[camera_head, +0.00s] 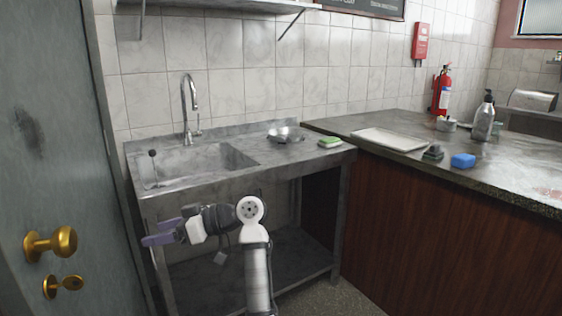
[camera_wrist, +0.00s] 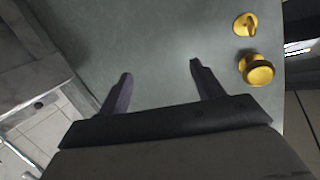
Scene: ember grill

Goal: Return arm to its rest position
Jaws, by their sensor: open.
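My gripper (camera_head: 160,233) is at the left end of my arm in the head view, in front of the sink unit and close to the grey door (camera_head: 48,130). In the wrist view my gripper (camera_wrist: 160,82) has its two dark fingers well apart with nothing between them. The green-grey door (camera_wrist: 150,45) fills the space beyond the fingers. The brass door knob (camera_wrist: 257,70) and the brass key (camera_wrist: 246,24) lie to the right of the fingers, apart from them.
The metal sink unit (camera_head: 310,157) stands behind my arm, with a metal bowl (camera_head: 285,134) and a green sponge (camera_head: 330,142) on it. A wooden-fronted counter (camera_head: 440,220) is on the right, holding a white tray (camera_head: 389,139) and a blue sponge (camera_head: 463,160). Some floor (camera_head: 345,300) shows clear.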

